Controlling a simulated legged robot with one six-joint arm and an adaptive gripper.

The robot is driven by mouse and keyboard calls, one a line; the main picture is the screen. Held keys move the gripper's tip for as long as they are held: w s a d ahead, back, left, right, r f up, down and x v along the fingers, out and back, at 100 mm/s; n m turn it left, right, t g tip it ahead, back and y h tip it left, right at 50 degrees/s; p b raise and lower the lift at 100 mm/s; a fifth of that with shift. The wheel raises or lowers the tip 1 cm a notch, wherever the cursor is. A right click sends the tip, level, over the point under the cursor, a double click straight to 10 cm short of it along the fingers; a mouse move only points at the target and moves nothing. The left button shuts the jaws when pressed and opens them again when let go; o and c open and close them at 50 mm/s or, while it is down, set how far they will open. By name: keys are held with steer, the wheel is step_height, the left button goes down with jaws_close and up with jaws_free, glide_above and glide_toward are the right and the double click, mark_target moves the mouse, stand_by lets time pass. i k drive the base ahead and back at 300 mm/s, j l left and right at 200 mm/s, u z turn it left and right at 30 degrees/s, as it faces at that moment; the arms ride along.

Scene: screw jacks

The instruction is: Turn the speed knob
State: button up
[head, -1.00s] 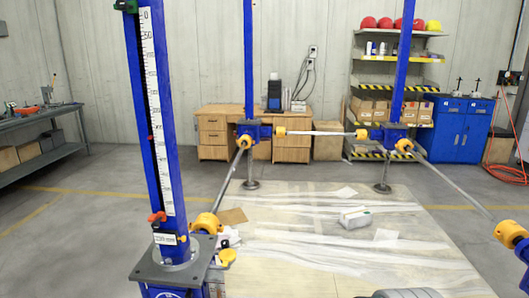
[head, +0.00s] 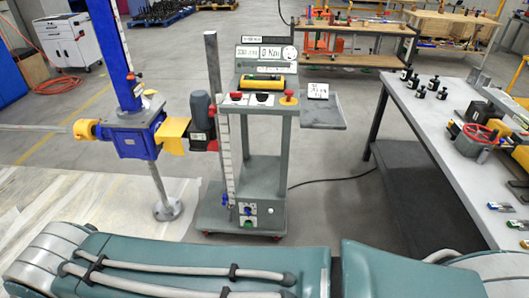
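A grey-green control cart (head: 265,150) stands at the centre of the head view. Its sloped top panel (head: 256,112) carries a small red control (head: 236,96), a black knob-like control (head: 262,97) and a red button on a yellow base (head: 288,98). A small box low on the cart (head: 262,214) has blue and green controls. The labels are too small to read, so I cannot tell which control is the speed knob. My gripper is not in view; only my teal arm links cross the bottom.
A blue screw jack (head: 137,140) with a motor (head: 202,115) stands left of the cart. A grey workbench (head: 400,115) with tools is on the right. A small side shelf (head: 325,115) juts from the cart. A black cable (head: 330,181) runs across the floor.

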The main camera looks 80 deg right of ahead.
mark_target(260, 97)
steer(key=z, duration=2.55)
